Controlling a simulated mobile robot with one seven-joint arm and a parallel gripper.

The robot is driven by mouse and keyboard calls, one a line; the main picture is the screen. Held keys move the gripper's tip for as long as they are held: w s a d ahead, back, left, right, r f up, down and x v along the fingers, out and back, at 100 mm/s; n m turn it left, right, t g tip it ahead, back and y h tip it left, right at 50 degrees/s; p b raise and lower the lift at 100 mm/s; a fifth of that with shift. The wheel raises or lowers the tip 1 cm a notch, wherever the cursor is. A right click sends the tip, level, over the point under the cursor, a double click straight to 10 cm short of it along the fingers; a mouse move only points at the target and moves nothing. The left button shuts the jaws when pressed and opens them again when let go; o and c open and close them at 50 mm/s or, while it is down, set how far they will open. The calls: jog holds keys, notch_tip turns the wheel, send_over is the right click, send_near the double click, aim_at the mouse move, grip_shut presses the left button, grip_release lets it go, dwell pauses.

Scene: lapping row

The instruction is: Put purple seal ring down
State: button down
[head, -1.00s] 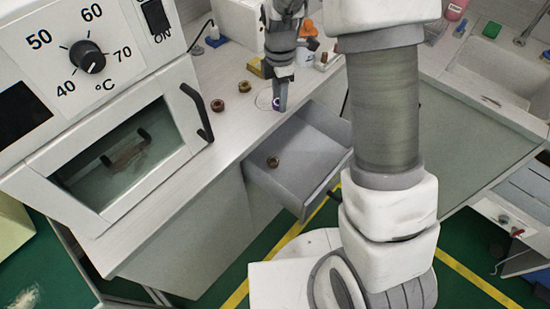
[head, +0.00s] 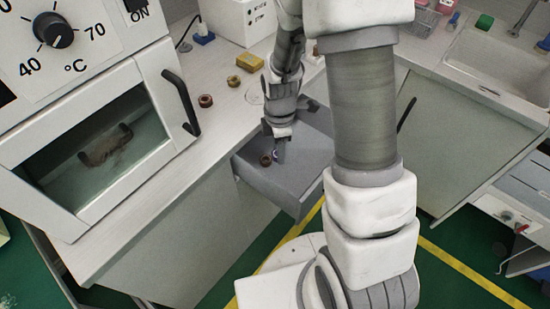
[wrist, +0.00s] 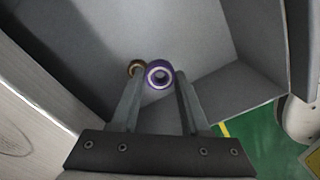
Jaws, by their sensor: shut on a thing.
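The purple seal ring (wrist: 159,75) sits between the fingertips of my gripper (wrist: 158,88) in the wrist view. My gripper is shut on it. In the head view the gripper (head: 277,152) is over the open grey drawer (head: 297,187), and only a little purple of the ring shows beside the finger. The drawer also fills much of the wrist view (wrist: 190,30). A brown ring (head: 265,160) lies in the drawer close to the held ring; it also shows in the wrist view (wrist: 135,67). I cannot tell whether the purple ring touches the drawer floor.
Two brown rings (head: 205,100) and (head: 233,81) and a yellow block (head: 249,62) are on the counter (head: 190,140). A cabinet with a glass door (head: 100,150) stands at left. The drawer's right part is free.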

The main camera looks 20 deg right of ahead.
aim_at(278, 171)
jog(key=shift+f+b, duration=0.85)
jog(key=shift+f, duration=2.65)
jog(key=shift+f, duration=0.1)
jog(key=shift+f, duration=0.15)
jog(key=shift+c, duration=1.9)
grip_release()
